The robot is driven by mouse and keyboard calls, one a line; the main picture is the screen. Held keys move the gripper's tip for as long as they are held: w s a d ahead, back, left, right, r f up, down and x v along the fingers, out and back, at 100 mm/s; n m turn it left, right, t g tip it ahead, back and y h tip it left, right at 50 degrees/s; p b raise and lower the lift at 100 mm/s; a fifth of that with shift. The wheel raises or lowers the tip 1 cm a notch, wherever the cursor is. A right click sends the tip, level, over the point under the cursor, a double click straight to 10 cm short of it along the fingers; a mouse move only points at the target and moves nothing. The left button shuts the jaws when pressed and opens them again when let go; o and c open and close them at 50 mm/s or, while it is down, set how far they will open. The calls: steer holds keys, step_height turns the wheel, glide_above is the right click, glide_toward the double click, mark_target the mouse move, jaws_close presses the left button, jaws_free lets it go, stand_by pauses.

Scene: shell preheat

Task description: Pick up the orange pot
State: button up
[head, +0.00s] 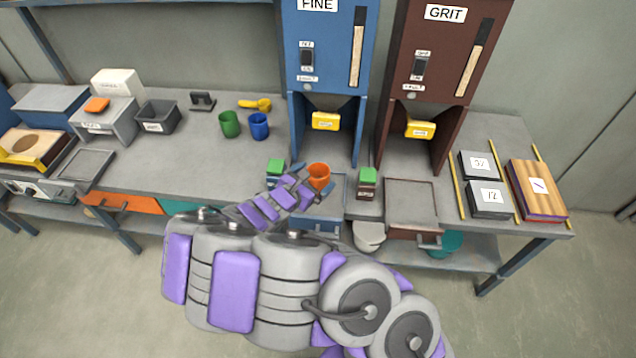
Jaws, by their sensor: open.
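The orange pot (319,176) is a small cup standing upright at the front of the bench, below the blue FINE dispenser (328,60). My gripper (306,187) is open just left of the pot, with its purple and grey fingers close to the pot's side. I cannot tell whether a finger touches the pot. The pot's lower part is partly hidden by my gripper.
Green-topped blocks (275,172) (367,182) stand on both sides of the pot. A green pot (230,124) and a blue pot (259,126) stand farther back left. The brown GRIT dispenser (437,60) is to the right. Bare bench (190,165) lies left.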

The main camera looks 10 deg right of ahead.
steer(key=a+f+n+y, duration=0.2)
steer(key=a+f+n, duration=0.1)
steer(key=a+f, duration=0.25)
steer(key=b, duration=0.3)
glide_toward(323, 168)
steer(key=shift+s+f+n+t, duration=0.2)
steer(key=shift+f+n+t, duration=0.1)
steer(key=shift+f, duration=0.15)
steer(key=b+x, duration=0.2)
steer(key=x, duration=0.3)
steer(key=shift+w+d+f, duration=0.15)
steer(key=shift+w+d, duration=0.05)
steer(key=shift+w, duration=0.1)
steer(key=shift+w+d, duration=0.35)
steer(key=shift+a, duration=0.1)
